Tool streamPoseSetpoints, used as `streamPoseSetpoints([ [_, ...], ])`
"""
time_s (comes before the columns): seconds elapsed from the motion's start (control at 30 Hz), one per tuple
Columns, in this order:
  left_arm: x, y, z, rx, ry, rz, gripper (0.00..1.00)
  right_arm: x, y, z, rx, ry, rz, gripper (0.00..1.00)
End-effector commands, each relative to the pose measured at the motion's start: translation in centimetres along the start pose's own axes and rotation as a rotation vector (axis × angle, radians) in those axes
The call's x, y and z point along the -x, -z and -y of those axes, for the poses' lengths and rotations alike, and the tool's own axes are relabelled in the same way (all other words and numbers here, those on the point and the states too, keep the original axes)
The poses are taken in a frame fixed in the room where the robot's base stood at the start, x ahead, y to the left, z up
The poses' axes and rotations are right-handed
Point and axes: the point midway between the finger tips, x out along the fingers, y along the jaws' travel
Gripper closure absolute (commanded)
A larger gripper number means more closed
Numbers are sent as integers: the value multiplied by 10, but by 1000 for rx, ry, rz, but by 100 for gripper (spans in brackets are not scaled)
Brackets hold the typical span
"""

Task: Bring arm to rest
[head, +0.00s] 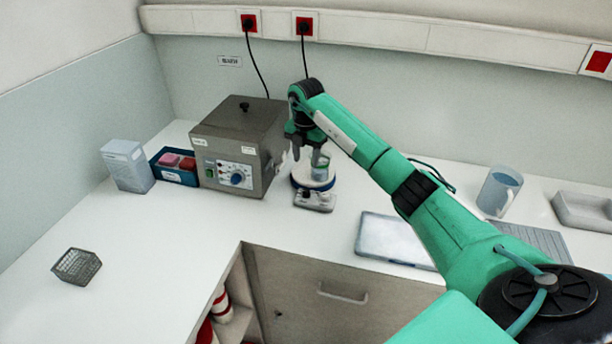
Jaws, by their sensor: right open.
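My right arm comes in from the lower right and stretches across the counter to the back. My right gripper (307,160) points down, open, over a small device with a white round top (303,183) and a grey front (314,200). A clear vessel with greenish contents (320,166) stands on the device, beside or between the fingers; I cannot tell which. My left gripper is not in view.
A steel water bath (238,145) stands left of the gripper. Beside it are a blue tray (176,177) and a pale box (127,165). A wire basket (76,266) sits front left.

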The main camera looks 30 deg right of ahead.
Motion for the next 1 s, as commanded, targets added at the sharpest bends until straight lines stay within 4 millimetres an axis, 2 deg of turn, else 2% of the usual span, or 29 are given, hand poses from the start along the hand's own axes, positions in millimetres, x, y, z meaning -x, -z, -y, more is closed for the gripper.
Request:
streamPoseSetpoints([
  [0.23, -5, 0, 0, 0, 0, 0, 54, 17, 0, 0, 1, -1, 0, 54],
  [0.77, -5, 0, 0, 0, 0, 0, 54, 16, 2, -1, 6, -5, -3, 54],
  [0.87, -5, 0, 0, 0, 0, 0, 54, 6, 15, -11, 47, -53, -26, 54],
  [0.97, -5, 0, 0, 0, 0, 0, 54, -11, 45, -34, 136, -170, -81, 54],
  [1.0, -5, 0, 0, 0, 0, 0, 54, -19, 62, -45, 180, -235, -112, 54],
])
